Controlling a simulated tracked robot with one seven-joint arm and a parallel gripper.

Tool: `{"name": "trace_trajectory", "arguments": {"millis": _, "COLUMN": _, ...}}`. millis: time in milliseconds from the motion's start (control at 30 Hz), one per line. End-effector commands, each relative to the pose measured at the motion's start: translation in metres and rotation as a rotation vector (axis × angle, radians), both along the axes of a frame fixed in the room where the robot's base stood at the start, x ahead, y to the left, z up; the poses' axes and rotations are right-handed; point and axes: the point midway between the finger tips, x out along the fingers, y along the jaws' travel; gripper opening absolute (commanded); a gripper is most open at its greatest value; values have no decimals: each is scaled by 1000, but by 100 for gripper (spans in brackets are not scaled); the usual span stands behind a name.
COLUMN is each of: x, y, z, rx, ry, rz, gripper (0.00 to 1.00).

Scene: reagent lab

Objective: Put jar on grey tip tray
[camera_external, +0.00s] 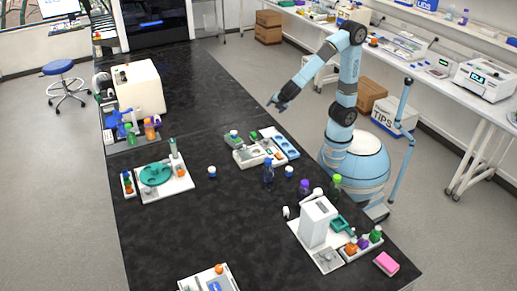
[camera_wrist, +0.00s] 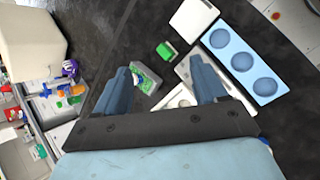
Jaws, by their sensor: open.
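My gripper (camera_external: 278,101) is open and empty, held in the air over the far right edge of the black bench. Its two fingers stand apart in the wrist view (camera_wrist: 161,64). Two small white jars with blue lids stand on the bench, one left of centre (camera_external: 212,173) and one right of centre (camera_external: 289,172); I cannot tell which is the task's jar. A small grey tray (camera_external: 229,144) with green and white contents lies at the bench's middle; it also shows between the fingers in the wrist view (camera_wrist: 154,72), seemingly the grey tip tray. No jar is clear in the wrist view.
A pale blue tray with round wells (camera_external: 286,143) and a white tray (camera_external: 243,159) lie beside the grey tray. A dark blue bottle (camera_external: 268,173) stands near the right jar. A white device (camera_external: 318,223) stands front right.

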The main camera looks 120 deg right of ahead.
Motion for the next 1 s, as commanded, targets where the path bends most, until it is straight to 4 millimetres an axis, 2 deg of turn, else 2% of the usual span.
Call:
{"name": "trace_trajectory", "arguments": {"millis": 33, "x": -12, "y": 3, "z": 8, "rx": 39, "ry": -42, "rz": -35, "gripper": 71}}
{"name": "trace_trajectory", "arguments": {"millis": 200, "x": -50, "y": 19, "z": 26, "rx": 182, "ry": -173, "rz": -161, "gripper": 71}}
{"name": "trace_trajectory", "arguments": {"millis": 600, "x": -130, "y": 64, "z": 59, "rx": 545, "ry": -465, "rz": -431, "gripper": 71}}
{"name": "trace_trajectory", "arguments": {"millis": 800, "x": -162, "y": 87, "z": 71, "rx": 723, "ry": -584, "rz": -541, "gripper": 71}}
{"name": "trace_trajectory", "arguments": {"millis": 1000, "x": -178, "y": 100, "z": 77, "rx": 827, "ry": -644, "rz": -601, "gripper": 71}}
